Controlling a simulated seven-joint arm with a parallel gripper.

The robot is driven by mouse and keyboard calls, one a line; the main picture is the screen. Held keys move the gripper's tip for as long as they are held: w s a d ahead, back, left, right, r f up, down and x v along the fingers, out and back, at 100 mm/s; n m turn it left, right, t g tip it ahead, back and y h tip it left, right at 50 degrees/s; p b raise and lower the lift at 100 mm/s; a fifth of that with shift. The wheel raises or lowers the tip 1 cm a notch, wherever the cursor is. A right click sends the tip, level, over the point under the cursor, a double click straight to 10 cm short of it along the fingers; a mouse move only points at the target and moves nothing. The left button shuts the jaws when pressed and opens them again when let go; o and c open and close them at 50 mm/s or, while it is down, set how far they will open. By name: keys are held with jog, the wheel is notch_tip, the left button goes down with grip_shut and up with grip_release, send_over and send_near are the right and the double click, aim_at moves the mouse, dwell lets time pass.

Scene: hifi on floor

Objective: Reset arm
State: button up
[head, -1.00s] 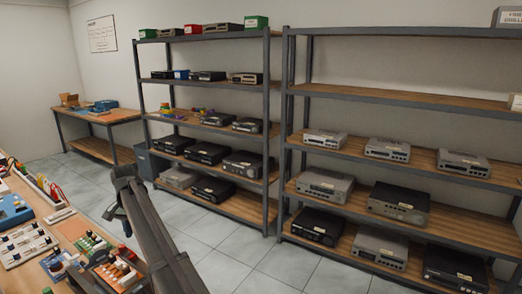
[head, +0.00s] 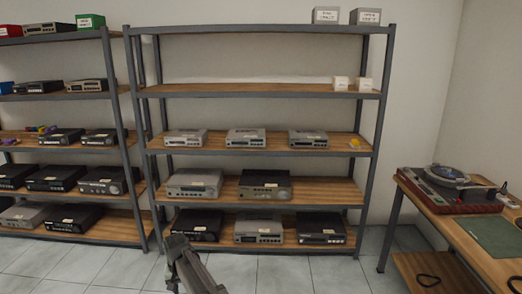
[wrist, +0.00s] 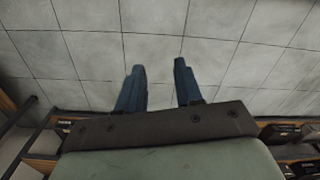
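My gripper shows in the wrist view (wrist: 158,68) with its two blue-grey fingers apart and nothing between them. Bare floor tiles lie beyond the fingertips. In the head view my arm (head: 190,268) shows at the bottom, left of the middle, in front of the shelving. No held object shows in either view.
A metal shelf rack (head: 262,88) with hi-fi units stands ahead; another rack (head: 72,150) stands left. At right a wooden table (head: 440,222) carries a turntable (head: 450,180) and a green mat (head: 497,238). The tiled floor (head: 300,272) before the racks is clear.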

jog(key=s+d+f+m, duration=0.1)
jog(key=d+f, duration=0.3)
jog(key=d, duration=0.9)
jog(key=s+d+f+m, duration=0.1)
jog(key=d+f, duration=0.3)
jog(key=d, duration=0.9)
jog(key=s+d+f, duration=0.1)
jog(key=s+d, duration=0.3)
jog(key=d, duration=0.3)
jog(key=s+d+f+m, duration=0.1)
jog(key=s+d+f, duration=0.15)
jog(key=d, duration=0.45)
jog(key=s+d+f, duration=0.1)
jog(key=s+d, duration=0.3)
jog(key=d, duration=0.3)
jog(key=s+f+g, duration=0.3)
jog(key=s+f, duration=0.7)
jog(key=s, duration=0.4)
jog(key=s+f+g, duration=0.3)
jog(key=s+f, duration=0.7)
jog(key=s, duration=0.5)
jog(key=shift+s+f+g, duration=0.2)
jog(key=shift+g, duration=0.2)
